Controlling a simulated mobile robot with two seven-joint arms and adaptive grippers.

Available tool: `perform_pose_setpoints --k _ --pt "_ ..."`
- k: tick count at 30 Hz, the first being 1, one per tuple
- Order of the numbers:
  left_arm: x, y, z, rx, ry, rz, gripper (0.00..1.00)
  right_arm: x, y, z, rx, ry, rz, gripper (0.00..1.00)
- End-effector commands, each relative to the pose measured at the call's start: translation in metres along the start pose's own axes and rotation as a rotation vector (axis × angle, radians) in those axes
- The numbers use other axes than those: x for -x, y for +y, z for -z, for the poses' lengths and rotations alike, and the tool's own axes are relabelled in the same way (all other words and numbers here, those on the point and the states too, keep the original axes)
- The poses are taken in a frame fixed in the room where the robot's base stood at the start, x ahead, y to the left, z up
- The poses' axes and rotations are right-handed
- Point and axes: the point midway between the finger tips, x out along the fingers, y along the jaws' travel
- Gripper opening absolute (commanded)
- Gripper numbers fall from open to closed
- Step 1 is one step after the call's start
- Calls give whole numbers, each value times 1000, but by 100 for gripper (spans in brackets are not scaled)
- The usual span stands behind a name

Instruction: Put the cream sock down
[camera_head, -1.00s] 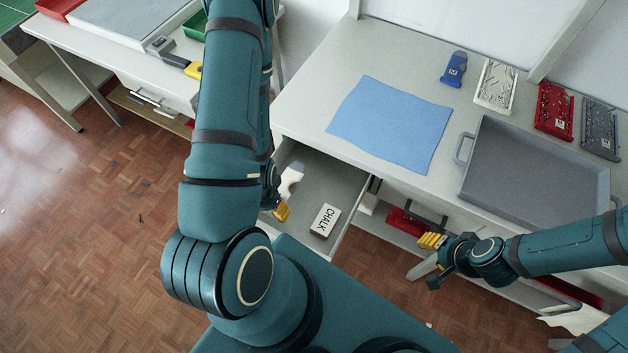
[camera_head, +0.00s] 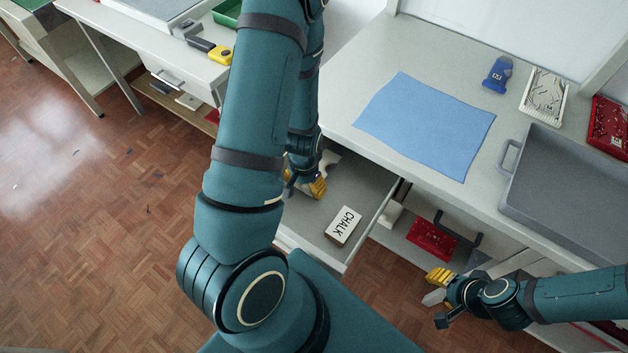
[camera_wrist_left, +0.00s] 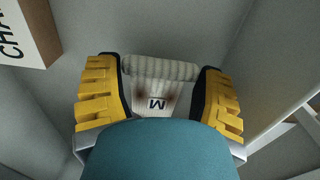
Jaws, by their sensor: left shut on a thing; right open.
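The cream sock (camera_head: 329,160) shows as a small pale patch at my left gripper (camera_head: 311,187), inside or just over the open drawer. In the left wrist view, its ribbed cuff and a dark "M" mark (camera_wrist_left: 153,104) lie between the yellow fingers of my left gripper (camera_wrist_left: 160,95), which is shut on it. Brownish smudges show beside the mark. My arm hides part of the sock, and I cannot tell whether it touches the drawer floor. My right gripper (camera_head: 441,298) is open and empty, in front of the desk, right of the drawer.
A box marked CHALK (camera_head: 343,226) lies in the drawer (camera_head: 368,185), right of my left gripper. On the desk are a blue cloth (camera_head: 425,125), a blue item (camera_head: 497,74) and a grey tray (camera_head: 575,185). A red item (camera_head: 432,238) sits on the shelf below.

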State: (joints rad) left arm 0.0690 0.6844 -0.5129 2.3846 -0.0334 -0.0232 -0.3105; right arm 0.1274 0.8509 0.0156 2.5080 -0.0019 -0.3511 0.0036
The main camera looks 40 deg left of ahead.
Motion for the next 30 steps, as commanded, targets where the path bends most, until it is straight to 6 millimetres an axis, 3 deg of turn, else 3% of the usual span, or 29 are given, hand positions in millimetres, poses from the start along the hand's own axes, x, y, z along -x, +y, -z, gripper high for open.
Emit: perform_pose_setpoints --k 12,13,15,21,22,23,24,30 --pt "-27 0 37 0 -1 0 47 -10 4 1 1 5 0 47" --pt "-28 0 39 -1 -2 -1 47 -10 4 1 0 5 0 47" --pt "-30 1 42 -1 -1 -1 37 -11 4 1 1 5 0 47" --pt "-29 0 42 0 -1 -1 37 -10 4 1 0 5 0 47" --pt "-29 0 42 0 -1 -1 83 -10 4 1 0 5 0 47" --pt "-29 0 41 0 -1 -1 94 -10 4 1 0 5 0 47" --pt "-29 0 41 0 -1 -1 100 -10 4 1 0 5 0 47" --pt "-29 0 41 0 -1 -1 100 -10 4 1 0 5 0 47"
